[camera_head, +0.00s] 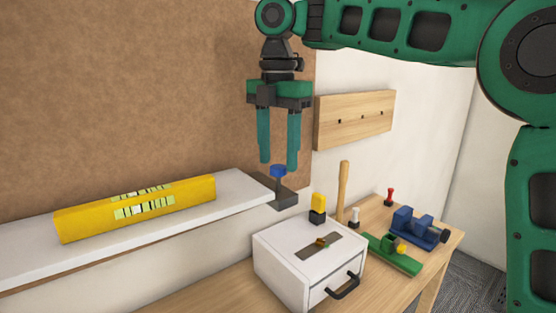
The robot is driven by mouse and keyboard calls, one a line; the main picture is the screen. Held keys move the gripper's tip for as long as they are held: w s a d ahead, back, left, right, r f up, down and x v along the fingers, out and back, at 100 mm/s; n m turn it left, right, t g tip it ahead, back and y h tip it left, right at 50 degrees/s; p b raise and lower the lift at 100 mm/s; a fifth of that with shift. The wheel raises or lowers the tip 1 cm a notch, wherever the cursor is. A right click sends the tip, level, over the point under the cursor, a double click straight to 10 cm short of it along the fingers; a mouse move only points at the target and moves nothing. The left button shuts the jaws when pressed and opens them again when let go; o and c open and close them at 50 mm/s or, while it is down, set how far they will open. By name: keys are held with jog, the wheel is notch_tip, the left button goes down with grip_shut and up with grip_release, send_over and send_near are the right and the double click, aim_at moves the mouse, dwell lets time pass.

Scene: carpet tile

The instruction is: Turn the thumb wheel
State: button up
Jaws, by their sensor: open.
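A small blue wheel-like knob (278,170), which looks like the thumb wheel, tops a dark stem on a dark bracket (284,197) at the right end of the white shelf. My gripper (279,164) points straight down with its two green fingers apart and nothing held between them. In the head view its fingertips are level with the top of the knob, one on each side. From this single view I cannot tell whether the fingers are around the knob or in front of or behind it. No contact is clear.
A yellow spirit level (138,207) lies on the white shelf (238,192). Below, a white drawer box (285,262) stands on the wooden bench (205,294), with a green plane (391,254) and a blue vise (418,228) to its right. A wooden rail (353,118) hangs on the wall.

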jog(key=shift+f, duration=0.65)
jog(key=c, duration=1)
jog(key=shift+c, duration=0.2)
jog(key=shift+m, duration=0.3)
jog(key=m, duration=0.5)
jog(key=shift+r+m, duration=0.15)
jog(key=shift+m, duration=0.15)
jog(key=m, duration=0.5)
